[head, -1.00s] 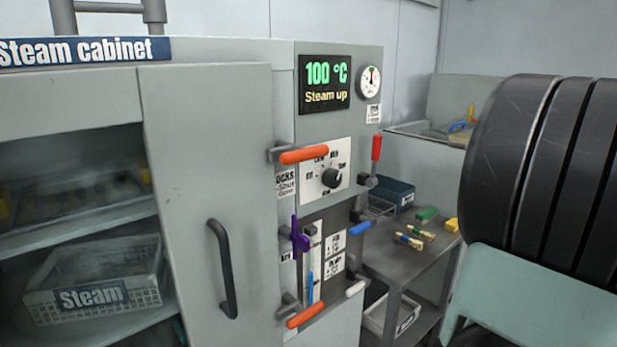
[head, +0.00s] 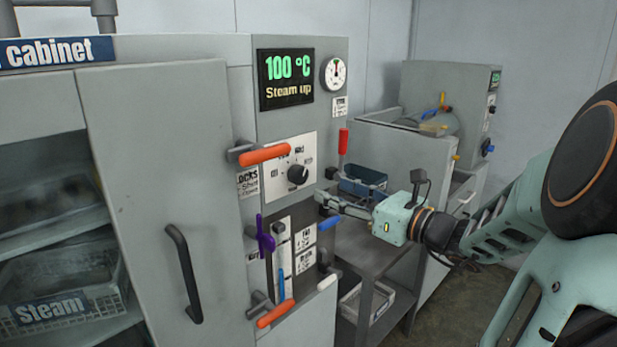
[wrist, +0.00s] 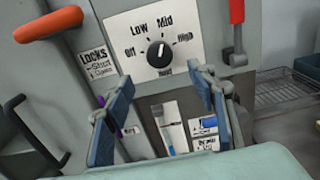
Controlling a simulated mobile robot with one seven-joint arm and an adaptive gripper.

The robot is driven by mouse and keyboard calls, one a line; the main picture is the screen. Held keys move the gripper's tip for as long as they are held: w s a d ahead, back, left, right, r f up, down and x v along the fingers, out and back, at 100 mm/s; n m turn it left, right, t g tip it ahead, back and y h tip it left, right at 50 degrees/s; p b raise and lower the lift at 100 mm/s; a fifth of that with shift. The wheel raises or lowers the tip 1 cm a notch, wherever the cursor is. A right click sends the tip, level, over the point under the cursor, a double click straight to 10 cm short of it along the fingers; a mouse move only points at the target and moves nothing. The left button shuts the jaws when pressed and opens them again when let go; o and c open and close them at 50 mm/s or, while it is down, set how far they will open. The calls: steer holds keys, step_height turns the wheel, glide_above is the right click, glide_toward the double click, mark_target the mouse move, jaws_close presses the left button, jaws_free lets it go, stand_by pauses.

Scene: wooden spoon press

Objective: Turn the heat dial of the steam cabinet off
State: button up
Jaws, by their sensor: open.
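The heat dial (head: 298,174) is a black round knob on a white plate on the grey steam cabinet's (head: 238,100) front. In the wrist view the dial (wrist: 159,54) sits among the marks Off, Low, Mid and High, and its white pointer line points up, about at Mid. My gripper (head: 322,202) is open, in front of the panel, to the right of and a little below the dial in the head view. In the wrist view its two blue-padded fingers (wrist: 161,85) stand apart, below and either side of the dial, not touching it.
An orange handle (head: 265,154) juts out left of the dial, and a red lever (head: 343,141) stands at its right. Below are a purple handle (head: 266,236), a blue one (head: 330,223) and another orange one (head: 275,313). The display (head: 286,79) reads 100 °C, Steam up.

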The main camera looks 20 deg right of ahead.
mark_target(303, 178)
steer(key=b+x, duration=0.1)
steer(key=x, duration=0.9)
steer(key=shift+w+a+f, duration=0.1)
steer(key=shift+w, duration=0.1)
steer(key=shift+c, duration=0.3)
steer(key=c, duration=1.1)
